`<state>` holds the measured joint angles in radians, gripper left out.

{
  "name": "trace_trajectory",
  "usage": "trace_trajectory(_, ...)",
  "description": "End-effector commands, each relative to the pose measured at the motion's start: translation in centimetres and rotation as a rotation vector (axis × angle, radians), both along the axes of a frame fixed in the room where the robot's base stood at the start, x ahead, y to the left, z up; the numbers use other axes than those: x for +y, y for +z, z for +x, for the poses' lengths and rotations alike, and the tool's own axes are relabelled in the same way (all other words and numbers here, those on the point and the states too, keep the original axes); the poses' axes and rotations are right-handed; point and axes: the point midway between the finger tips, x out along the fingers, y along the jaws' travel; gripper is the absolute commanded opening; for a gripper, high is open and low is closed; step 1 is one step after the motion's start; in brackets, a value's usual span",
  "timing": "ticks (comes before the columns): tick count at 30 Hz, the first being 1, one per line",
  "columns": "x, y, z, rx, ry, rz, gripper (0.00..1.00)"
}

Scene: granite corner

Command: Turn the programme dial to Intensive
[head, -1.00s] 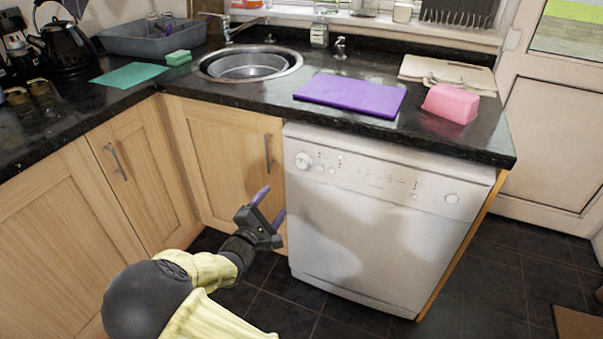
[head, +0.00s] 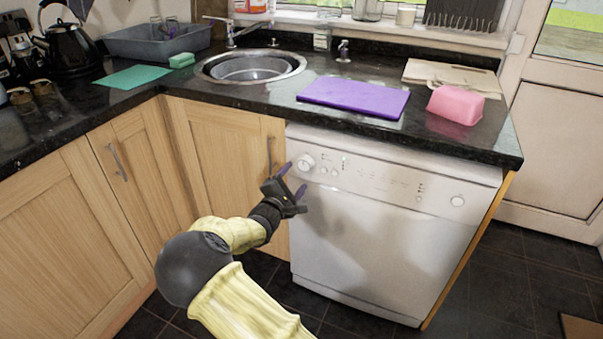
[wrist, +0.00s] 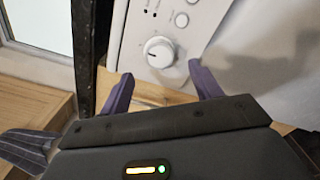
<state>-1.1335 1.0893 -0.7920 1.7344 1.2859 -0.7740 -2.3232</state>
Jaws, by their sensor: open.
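The programme dial (head: 305,162) is a round white knob at the left end of the control panel on the white dishwasher (head: 390,230). My gripper (head: 293,180) is open and empty, just below and left of the dial in the head view. In the wrist view the dial (wrist: 159,52) lies beyond the two purple fingertips (wrist: 160,82), roughly centred between them and apart from both. A dark pointer mark shows on the dial's face. The panel's printed labels are too small to read, so I cannot tell which programme it points to.
The dark granite worktop (head: 240,105) overhangs the panel. On it lie a purple board (head: 354,96) and a pink block-shaped container (head: 455,104). A cupboard handle (head: 271,155) stands close to the left of my gripper. The floor before the dishwasher is clear.

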Motion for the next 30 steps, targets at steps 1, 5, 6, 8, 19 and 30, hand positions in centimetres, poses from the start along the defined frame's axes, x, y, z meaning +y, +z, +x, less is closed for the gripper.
trace_trajectory(1, -0.4, -0.2, 0.9, -0.001, -0.002, 0.001, 0.64)
trace_trajectory(5, -1.0, -0.2, 3.0, -0.002, 0.000, 0.000, 0.64)
trace_trajectory(6, -1.2, -0.2, 3.5, -0.003, 0.000, 0.001, 0.64)
trace_trajectory(8, -1.4, -0.2, 4.2, -0.001, 0.001, 0.002, 0.64)
trace_trajectory(19, -1.7, 0.0, 5.2, 0.000, 0.002, 0.000, 0.64)
trace_trajectory(30, -1.8, 0.0, 5.2, 0.000, 0.001, 0.000, 0.19)
